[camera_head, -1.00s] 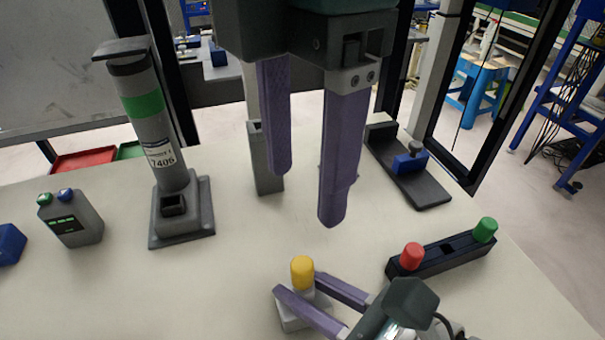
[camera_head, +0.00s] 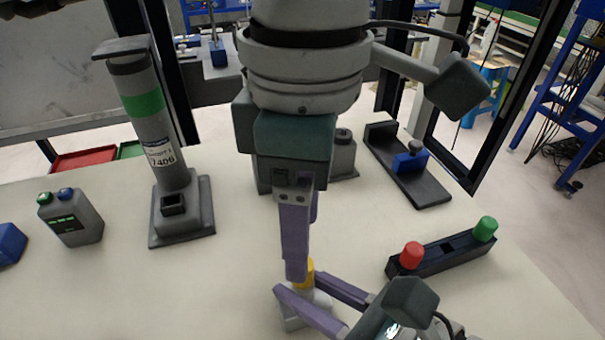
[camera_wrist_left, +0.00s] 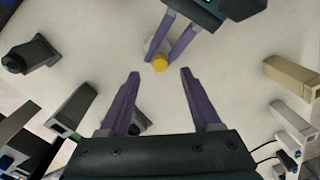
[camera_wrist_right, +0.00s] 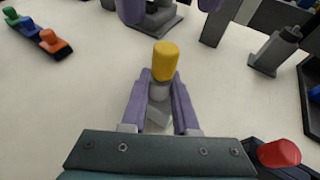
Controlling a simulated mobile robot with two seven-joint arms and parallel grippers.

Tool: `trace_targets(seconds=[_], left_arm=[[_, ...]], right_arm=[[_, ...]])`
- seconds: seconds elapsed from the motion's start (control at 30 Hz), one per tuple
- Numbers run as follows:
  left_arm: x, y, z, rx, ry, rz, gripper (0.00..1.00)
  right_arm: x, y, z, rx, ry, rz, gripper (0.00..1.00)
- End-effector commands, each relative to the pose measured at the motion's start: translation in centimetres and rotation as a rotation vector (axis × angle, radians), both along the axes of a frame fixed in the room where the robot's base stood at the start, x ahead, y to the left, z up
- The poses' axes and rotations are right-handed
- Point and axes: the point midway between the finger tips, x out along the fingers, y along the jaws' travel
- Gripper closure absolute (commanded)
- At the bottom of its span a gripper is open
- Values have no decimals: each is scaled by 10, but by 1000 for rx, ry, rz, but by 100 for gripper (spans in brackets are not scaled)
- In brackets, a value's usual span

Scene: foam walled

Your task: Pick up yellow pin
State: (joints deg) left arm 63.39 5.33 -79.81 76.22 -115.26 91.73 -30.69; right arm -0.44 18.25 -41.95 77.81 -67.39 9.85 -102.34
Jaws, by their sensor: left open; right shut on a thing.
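The yellow pin (camera_head: 306,272) stands upright in a light grey block (camera_head: 291,319) near the front middle of the table. It also shows in the right wrist view (camera_wrist_right: 165,62) and in the left wrist view (camera_wrist_left: 160,63). My right gripper (camera_head: 306,292) is shut on the grey piece just below the yellow top, with a finger on either side. My left gripper (camera_head: 297,275) is open and points down, its fingers partly in front of the pin in the head view. In the left wrist view its open fingers (camera_wrist_left: 160,75) stand apart from the pin.
A black holder (camera_head: 440,257) with a red pin (camera_head: 412,255) and a green pin (camera_head: 485,229) lies to the right. A grey column (camera_head: 158,150) stands at the left, beside a small grey device (camera_head: 72,218). A blue part (camera_head: 409,162) sits on a dark bracket at the back right.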

Motion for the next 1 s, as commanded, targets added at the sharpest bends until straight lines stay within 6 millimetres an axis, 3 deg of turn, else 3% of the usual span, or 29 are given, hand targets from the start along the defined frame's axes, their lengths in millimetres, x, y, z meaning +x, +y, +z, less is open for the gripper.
trace_targets(seconds=[0.3,0.57,1.0], left_arm=[[-3,0,-45,2,3,1,36],[-2,0,-49,0,1,0,36],[-2,1,-49,0,1,1,83]], right_arm=[[0,0,0,0,0,0,100],[0,0,0,0,0,0,100],[0,0,0,0,0,0,100]])
